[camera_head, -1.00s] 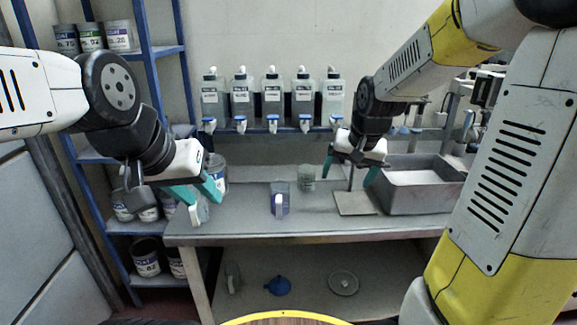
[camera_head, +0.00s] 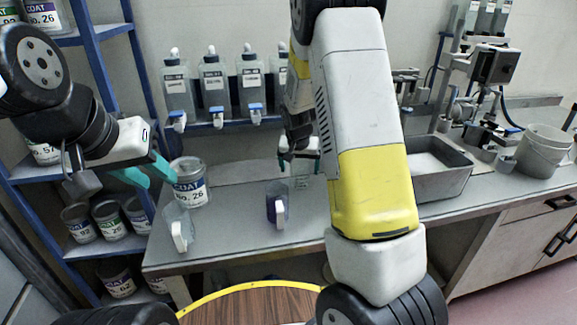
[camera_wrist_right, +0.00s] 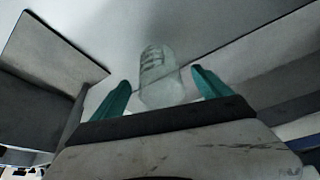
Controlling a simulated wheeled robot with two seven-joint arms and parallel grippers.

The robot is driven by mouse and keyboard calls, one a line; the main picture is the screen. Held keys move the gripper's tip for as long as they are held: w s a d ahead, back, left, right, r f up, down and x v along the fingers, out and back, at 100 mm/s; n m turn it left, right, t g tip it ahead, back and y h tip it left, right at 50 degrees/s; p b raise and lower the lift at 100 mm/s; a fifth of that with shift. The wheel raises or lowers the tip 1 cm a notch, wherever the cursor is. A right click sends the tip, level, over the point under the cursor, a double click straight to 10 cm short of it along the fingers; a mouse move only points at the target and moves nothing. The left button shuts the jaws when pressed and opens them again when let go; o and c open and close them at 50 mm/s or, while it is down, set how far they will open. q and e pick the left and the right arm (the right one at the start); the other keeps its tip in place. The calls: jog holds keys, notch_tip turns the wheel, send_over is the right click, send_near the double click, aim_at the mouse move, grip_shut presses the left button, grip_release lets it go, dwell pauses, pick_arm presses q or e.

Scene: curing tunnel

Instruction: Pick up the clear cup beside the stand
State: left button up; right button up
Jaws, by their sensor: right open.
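The clear cup (camera_head: 302,183) stands on the grey bench, just below my right gripper (camera_head: 299,160), which partly covers it in the head view. In the right wrist view the cup (camera_wrist_right: 160,82) shows between and beyond the two teal fingertips of my right gripper (camera_wrist_right: 161,86). The gripper is open, with a gap on both sides of the cup. The stand is hidden behind my right arm in the head view. A flat plate (camera_wrist_right: 48,48), possibly its base, lies at upper left in the wrist view. My left gripper (camera_head: 161,180) is open and empty at the left.
A blue-filled jug (camera_head: 277,206) stands left of the cup. A clear jug (camera_head: 179,228) and a paint can (camera_head: 189,183) stand at the bench's left end. A grey tray (camera_head: 447,184) lies right of my arm. Dispenser bottles (camera_head: 213,84) line the back.

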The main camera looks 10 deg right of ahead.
aim_at(300, 176)
jog(key=x, duration=0.5)
jog(key=shift+f, duration=0.3)
jog(key=c, duration=1.4)
